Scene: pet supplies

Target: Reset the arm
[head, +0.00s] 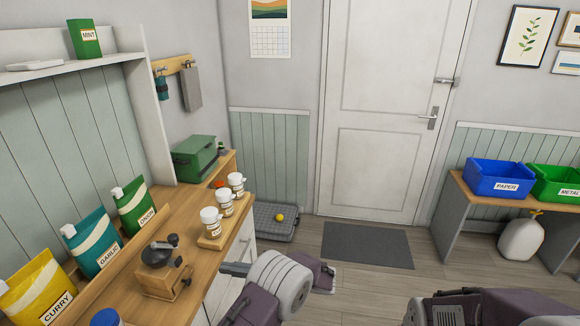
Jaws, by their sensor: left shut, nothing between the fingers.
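My left arm comes in at the bottom centre, with a pale round joint and purple links. My left gripper (232,268) is a small dark grey shape at the front edge of the wooden counter (205,247). It is shut and empty, near the cabinet front and to the right of the coffee grinder. Part of my right arm shows at the bottom right, but its gripper does not show.
On the counter are a wooden hand grinder (163,270), several white-lidded jars (211,221) and pouches labelled curry (38,290), garlic (92,248) and onion (134,207). A green box (195,157) stands behind. Blue (497,180) and green (556,184) bins stand right. The floor between is open.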

